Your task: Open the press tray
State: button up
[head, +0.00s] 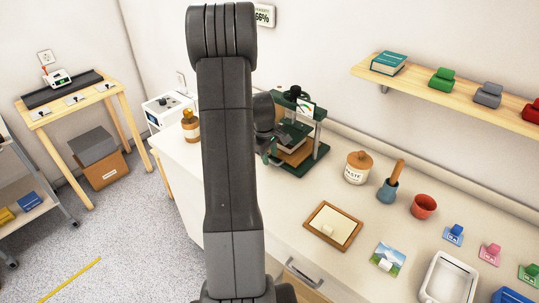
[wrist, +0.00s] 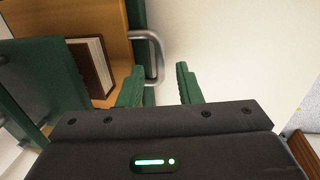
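The green press (head: 316,150) stands at the back of the white counter, partly hidden behind my arm. Its wooden tray (head: 296,157) shows low in the press; in the wrist view the wooden tray (wrist: 118,22) carries a brown-edged book (wrist: 92,68). A grey metal loop handle (wrist: 159,50) sits on the tray's right side. My gripper (wrist: 158,86) has its two green fingers apart with nothing held. The handle's bar shows in the gap between them, closer to the left finger; I cannot tell how deep it lies. In the head view my fingertips are largely hidden beside the press.
A brown bottle (head: 191,126) stands left of my arm. To the right are a paste jar (head: 358,168), a mortar-like pot with a handle (head: 388,190), a red cup (head: 424,206) and a wooden frame (head: 333,227). A wall shelf (head: 450,97) hangs above the counter.

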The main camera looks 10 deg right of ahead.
jog(key=shift+f, duration=0.35)
jog(key=shift+c, duration=0.2)
grip_shut()
jog(key=s+a+b, duration=0.1)
jog(key=s+a, duration=0.2)
jog(key=a, duration=0.1)
jog(key=s+a+b, duration=0.2)
jog(key=s+a, duration=0.1)
jog(key=a, duration=0.1)
jog(key=s+a+b, duration=0.2)
jog(key=s+a, duration=0.1)
jog(key=a, duration=0.1)
jog(key=shift+s+a, duration=0.3)
jog(key=shift+s, duration=0.1)
jog(key=shift+o, duration=0.2)
grip_release()
